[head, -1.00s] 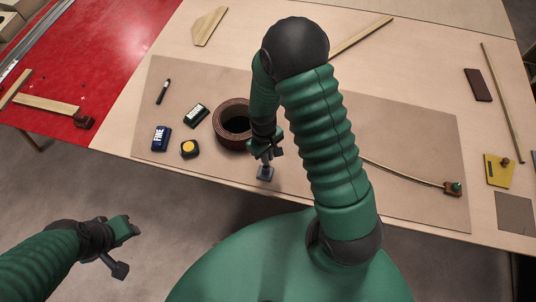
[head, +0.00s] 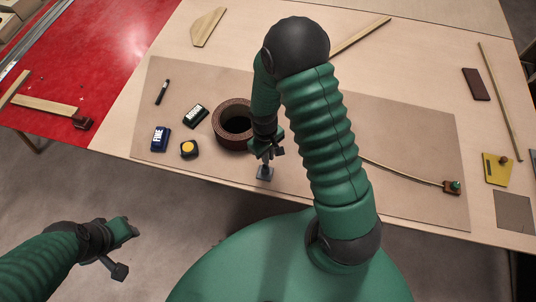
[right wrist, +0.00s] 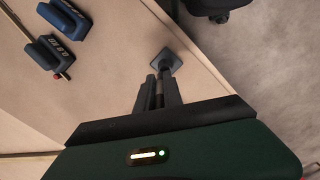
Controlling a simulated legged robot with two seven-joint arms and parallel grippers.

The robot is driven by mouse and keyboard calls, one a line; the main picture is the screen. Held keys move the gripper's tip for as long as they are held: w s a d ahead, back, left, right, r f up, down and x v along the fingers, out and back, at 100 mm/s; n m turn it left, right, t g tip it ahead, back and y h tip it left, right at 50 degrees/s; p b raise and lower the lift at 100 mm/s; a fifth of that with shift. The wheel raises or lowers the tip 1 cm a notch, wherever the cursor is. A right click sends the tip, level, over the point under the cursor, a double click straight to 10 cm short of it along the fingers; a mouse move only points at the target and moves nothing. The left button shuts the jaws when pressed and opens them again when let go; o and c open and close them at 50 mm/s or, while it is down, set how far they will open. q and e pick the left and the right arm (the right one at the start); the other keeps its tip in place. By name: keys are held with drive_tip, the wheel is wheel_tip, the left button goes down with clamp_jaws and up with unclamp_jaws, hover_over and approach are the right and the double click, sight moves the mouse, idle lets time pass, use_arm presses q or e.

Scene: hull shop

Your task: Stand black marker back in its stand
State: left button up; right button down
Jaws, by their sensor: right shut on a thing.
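My right gripper (head: 265,154) is low over the front part of the brown mat, shut on a slim dark rod that looks like the black marker (right wrist: 159,86). The marker is upright, mostly hidden between the fingers. Just below it is a small grey square stand (head: 265,173), near the mat's front edge; it also shows in the right wrist view (right wrist: 169,60). The marker's lower end is at the stand's socket; I cannot tell how deep it sits. A second black-and-white pen (head: 162,92) lies at the mat's left. My left gripper (head: 130,228) hangs empty off the table; its jaw opening is unclear.
A dark brown coil (head: 222,133) sits close left of my right gripper. A blue block (head: 160,139), a dark green block (head: 195,116) and a yellow-topped tape measure (head: 189,149) lie farther left. A thin curved strip (head: 405,174) lies to the right. The table's front edge is near.

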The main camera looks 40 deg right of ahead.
drive_tip(key=shift+d+f, duration=0.1)
drive_tip(key=shift+d, duration=0.05)
use_arm(q)
drive_tip(key=shift+d+r, duration=0.2)
use_arm(e)
drive_tip(key=shift+a, duration=0.7)
use_arm(q)
drive_tip(key=shift+d, duration=0.3)
use_arm(e)
drive_tip(key=shift+d, duration=0.25)
use_arm(q)
drive_tip(key=shift+a+f, duration=0.2)
use_arm(e)
drive_tip(key=shift+a+f, duration=0.2)
drive_tip(key=shift+f, duration=0.05)
use_arm(q)
drive_tip(key=shift+f+b, duration=0.45)
drive_tip(key=shift+b, duration=0.05)
use_arm(e)
drive_tip(key=shift+d+f, duration=0.15)
drive_tip(key=shift+f, duration=1.15)
idle(1.5)
drive_tip(key=c, duration=1.4)
unclamp_jaws()
